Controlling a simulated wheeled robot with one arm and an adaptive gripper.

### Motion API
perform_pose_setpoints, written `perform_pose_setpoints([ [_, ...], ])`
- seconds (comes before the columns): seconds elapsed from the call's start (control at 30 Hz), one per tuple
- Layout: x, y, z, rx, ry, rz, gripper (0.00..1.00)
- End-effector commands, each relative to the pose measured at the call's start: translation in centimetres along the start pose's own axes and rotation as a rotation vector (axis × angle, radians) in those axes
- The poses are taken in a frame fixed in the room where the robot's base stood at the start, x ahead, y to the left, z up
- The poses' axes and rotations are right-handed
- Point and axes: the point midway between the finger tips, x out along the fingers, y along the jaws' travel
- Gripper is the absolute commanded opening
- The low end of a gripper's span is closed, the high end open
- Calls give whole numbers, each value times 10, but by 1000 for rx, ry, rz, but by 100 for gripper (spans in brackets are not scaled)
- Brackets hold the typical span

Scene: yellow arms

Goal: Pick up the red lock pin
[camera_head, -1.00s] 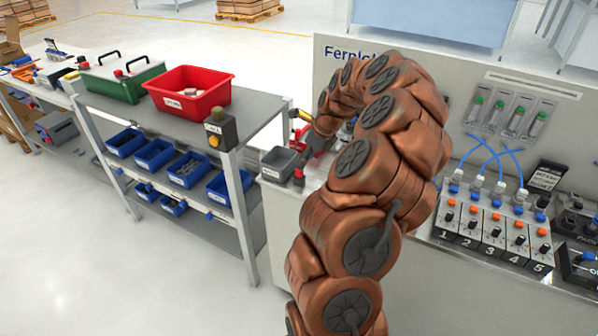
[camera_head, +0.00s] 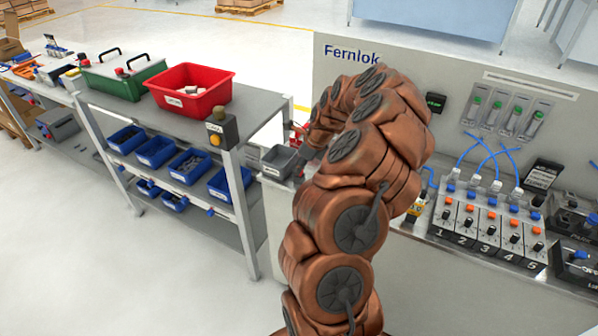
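I cannot clearly make out the red lock pin. A small red patch (camera_head: 299,129) shows just left of my arm's bend, above the small grey bin (camera_head: 279,163) on the bench; it is too small to tell what it is. My brown arm fills the middle of the view and bends over the left end of the bench. A dark part at its end, likely my gripper (camera_head: 309,153), shows beside the grey bin's right side. Its fingers are mostly hidden by the arm, so I cannot tell whether they hold anything.
A grey shelf rack (camera_head: 255,122) stands at left with a red bin (camera_head: 190,90), a green case (camera_head: 122,80) and several blue bins. A button box (camera_head: 221,130) sits on its near corner. At right on the bench is a numbered valve row (camera_head: 490,222). The floor at lower left is clear.

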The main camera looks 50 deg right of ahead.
Motion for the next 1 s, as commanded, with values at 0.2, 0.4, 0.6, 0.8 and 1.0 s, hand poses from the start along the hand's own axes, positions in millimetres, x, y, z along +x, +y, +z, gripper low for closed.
perform_pose_setpoints([
  [0.2, 0, 0, 0, 0, 0, 0, 0],
  [0.4, 0, 0, 0, 0, 0, 0, 0],
  [0.6, -5, 0, 2, 0, 0, -1, 0],
  [0.8, -20, -2, 9, 0, -3, -5, 0],
  [1.0, -34, 3, 10, 1, -1, 0, 0],
])
